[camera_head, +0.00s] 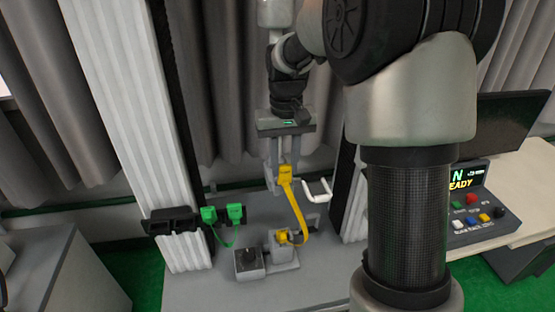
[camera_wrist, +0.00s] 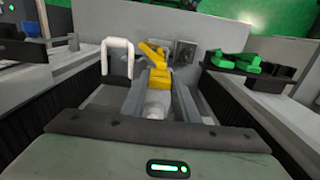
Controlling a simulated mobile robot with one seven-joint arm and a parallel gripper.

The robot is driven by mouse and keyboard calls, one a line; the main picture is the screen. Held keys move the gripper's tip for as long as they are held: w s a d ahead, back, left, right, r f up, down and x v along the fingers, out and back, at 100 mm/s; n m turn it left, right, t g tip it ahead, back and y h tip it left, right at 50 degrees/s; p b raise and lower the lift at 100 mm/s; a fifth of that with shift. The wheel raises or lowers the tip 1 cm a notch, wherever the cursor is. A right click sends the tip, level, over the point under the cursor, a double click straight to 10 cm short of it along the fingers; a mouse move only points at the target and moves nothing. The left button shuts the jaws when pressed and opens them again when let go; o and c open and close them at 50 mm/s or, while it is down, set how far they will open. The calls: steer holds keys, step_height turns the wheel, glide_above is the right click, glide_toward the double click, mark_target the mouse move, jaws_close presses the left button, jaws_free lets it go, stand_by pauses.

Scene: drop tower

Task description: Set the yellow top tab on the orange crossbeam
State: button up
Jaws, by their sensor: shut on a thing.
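My gripper (camera_head: 285,180) points down in the head view, its two fingers shut on the yellow top tab (camera_head: 286,171). The tab is held in the air above the grey base. A yellow strap (camera_head: 300,210) curves from it down to a yellow end piece (camera_head: 282,237) at a small grey block. In the wrist view the yellow tab (camera_wrist: 159,80) sits between the fingertips of my gripper (camera_wrist: 160,95), with the strap bending away beyond it. I cannot make out an orange crossbeam in either view.
A white hook (camera_head: 319,191) is just right of the held tab. Green tabs (camera_head: 236,211) joined by a green strap are at left, near a black bracket (camera_head: 171,220). A knob box (camera_head: 248,261) stands in front. Ribbed columns (camera_head: 118,110) flank the base. A button console (camera_head: 475,207) is right.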

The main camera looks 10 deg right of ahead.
steer(key=shift+w, duration=0.9)
steer(key=shift+f, duration=1.75)
steer(key=shift+s+f, duration=0.1)
steer(key=shift+f, duration=0.1)
steer(key=o, duration=1)
